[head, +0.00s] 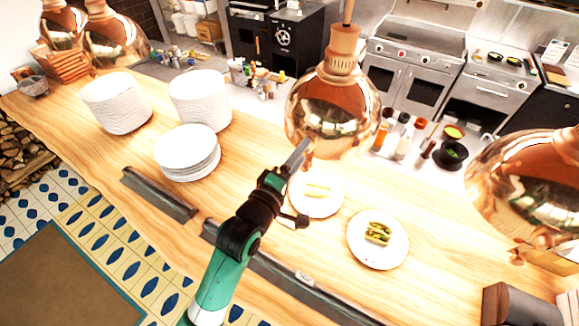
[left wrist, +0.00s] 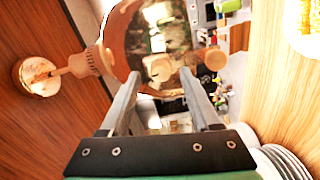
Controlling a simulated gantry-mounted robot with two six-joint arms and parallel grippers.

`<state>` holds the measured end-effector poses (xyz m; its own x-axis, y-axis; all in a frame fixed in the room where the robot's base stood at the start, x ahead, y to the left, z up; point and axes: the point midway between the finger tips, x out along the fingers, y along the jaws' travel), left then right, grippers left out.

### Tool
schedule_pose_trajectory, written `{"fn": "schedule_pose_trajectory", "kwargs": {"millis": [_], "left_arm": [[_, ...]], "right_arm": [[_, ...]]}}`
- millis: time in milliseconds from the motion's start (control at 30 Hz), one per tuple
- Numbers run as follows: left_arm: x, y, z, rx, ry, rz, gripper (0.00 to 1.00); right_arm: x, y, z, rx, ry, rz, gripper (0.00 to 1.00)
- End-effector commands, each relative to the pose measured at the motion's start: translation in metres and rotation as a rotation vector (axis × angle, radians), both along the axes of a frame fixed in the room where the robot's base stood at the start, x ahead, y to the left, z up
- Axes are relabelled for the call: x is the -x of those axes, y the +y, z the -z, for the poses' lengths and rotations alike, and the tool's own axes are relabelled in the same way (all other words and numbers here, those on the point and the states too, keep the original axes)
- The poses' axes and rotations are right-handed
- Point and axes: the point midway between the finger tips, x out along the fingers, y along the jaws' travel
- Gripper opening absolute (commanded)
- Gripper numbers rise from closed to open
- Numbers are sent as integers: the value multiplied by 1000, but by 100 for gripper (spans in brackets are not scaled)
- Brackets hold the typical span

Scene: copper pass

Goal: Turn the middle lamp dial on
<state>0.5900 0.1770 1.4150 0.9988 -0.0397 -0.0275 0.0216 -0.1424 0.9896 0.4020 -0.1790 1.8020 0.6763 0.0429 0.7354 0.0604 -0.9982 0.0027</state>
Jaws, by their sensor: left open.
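The middle copper lamp (head: 333,108) hangs over the counter on a wooden cap. My left gripper (head: 303,150) is open at the lower left of its shade. In the left wrist view the lamp (left wrist: 130,40) fills the top middle, with its wooden cap (left wrist: 98,60) at left. A round wooden knob, apparently the dial (left wrist: 160,70), shows between my open left fingertips (left wrist: 160,75). I cannot tell whether they touch it. A second wooden knob (left wrist: 215,58) shows to its right. In the head view the dial is mostly hidden by the gripper. My right gripper is not in view.
Copper lamps hang at left (head: 115,40) and right (head: 530,180). On the counter (head: 260,210) are plate stacks (head: 188,152) and two plates of food, one of them (head: 378,252) right of the arm. Bottles (head: 403,142) stand behind the middle lamp.

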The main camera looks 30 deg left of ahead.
Motion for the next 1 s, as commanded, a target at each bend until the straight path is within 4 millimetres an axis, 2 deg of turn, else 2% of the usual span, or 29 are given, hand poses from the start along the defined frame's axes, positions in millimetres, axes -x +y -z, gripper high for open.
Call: {"fn": "schedule_pose_trajectory", "kwargs": {"millis": [400,500,667,1000], "left_arm": [[86,3,-1,0,0,0,63],[100,4,-2,0,0,0,63],[109,4,-3,0,1,0,63],[109,4,-3,0,1,0,63]], "right_arm": [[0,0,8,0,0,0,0],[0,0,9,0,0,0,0],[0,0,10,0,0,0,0],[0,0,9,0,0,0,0]]}}
